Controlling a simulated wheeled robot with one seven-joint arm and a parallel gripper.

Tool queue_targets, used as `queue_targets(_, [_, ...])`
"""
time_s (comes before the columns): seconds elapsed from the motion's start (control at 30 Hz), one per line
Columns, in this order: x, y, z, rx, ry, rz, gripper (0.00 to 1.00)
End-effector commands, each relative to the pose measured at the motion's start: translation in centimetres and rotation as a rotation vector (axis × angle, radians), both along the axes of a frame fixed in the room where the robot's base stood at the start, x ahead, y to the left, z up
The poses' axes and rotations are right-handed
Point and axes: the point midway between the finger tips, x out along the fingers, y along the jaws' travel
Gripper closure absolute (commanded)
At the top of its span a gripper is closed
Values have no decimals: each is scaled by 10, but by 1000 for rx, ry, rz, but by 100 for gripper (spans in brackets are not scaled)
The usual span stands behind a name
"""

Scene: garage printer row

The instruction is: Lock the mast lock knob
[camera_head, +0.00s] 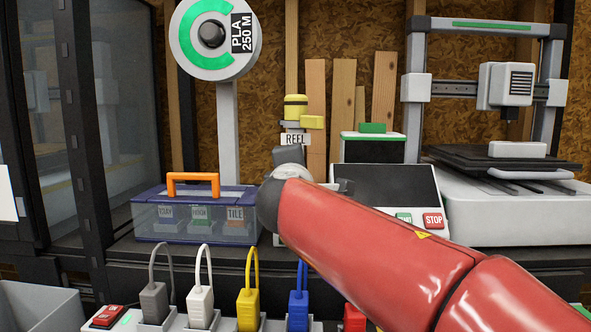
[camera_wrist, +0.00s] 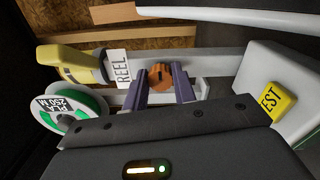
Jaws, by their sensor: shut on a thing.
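The mast lock knob (camera_wrist: 160,75) is a small round orange-brown knob on a pale grey mast (camera_wrist: 215,62) in the wrist view. The two purple fingers of my gripper (camera_wrist: 161,82) stand on either side of it and are shut on it. The mast carries a white REEL label (camera_wrist: 122,68) and a yellow top piece (camera_wrist: 72,65). In the head view the REEL label (camera_head: 295,139) and yellow top (camera_head: 295,107) show above my wrist. My red arm hides the knob and my fingertips there.
A clear box with an orange handle (camera_head: 192,215) stands left of my wrist. A console with a red STOP button (camera_head: 433,220) stands right, near a printer (camera_head: 500,205). Several plugs fill a power strip (camera_head: 174,322) in front. A PLA spool (camera_head: 214,40) hangs above.

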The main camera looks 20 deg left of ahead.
Motion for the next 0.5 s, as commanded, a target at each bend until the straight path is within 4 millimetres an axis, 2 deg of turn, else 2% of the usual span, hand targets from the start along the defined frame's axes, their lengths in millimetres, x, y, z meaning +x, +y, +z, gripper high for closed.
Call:
queue_targets(0.3, [0, 0, -1, 2, 3, 0, 96])
queue_targets(0.33, [0, 0, -1, 2, 3, 0, 72])
queue_targets(0.5, [0, 0, -1, 1, 2, 0, 51])
